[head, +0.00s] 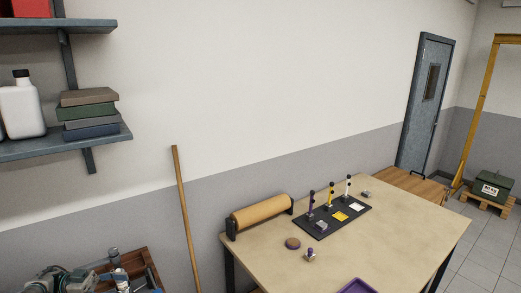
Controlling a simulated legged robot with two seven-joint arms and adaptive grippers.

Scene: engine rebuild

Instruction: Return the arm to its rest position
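Neither of my grippers shows in the head view, and no part of my arms can be made out with certainty. The tan table (385,233) stands at the lower right. On it is a black tray (365,206) with several upright dark, yellow and white tools or pegs and small coloured blocks. A small round brown piece (293,243) and a small grey-purple piece (310,256) lie in front of the tray.
A paper roll (262,213) sits at the table's back left edge. A purple tray (357,286) is cut off below. A wooden pole (185,220) leans on the wall. Metal parts (60,280) and a wooden crate (143,262) are lower left. A shelf (80,144) holds books and a bottle.

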